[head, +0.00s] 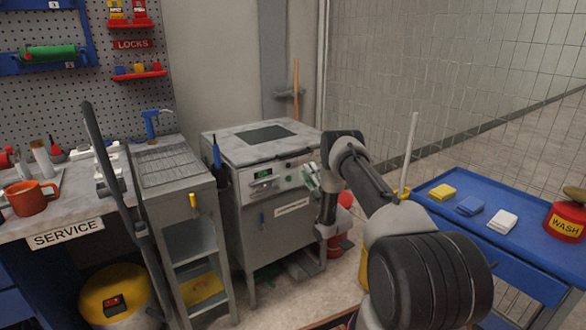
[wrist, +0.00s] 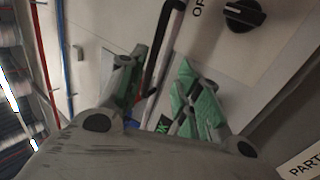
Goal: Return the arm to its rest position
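My arm reaches out from the lower right of the head view, bent at the elbow. My gripper (head: 312,178) is at its end, close to the front of the grey machine cabinet (head: 284,226). In the wrist view my gripper's two green-padded fingers (wrist: 162,72) stand apart with a clear gap, and no loose object shows between them. A dark bar (wrist: 160,50) on the machine front appears in line with the gap; I cannot tell how far beyond the fingertips it lies. A black knob (wrist: 243,14) is to the right of the fingers.
A grey stand with shelves (head: 180,190) and a service bench (head: 65,228) with an orange mug (head: 32,198) are at left. A blue cart (head: 520,253) with coloured cloths and a red WASH tub (head: 566,222) is at right. A yellow drum (head: 112,294) stands on the floor.

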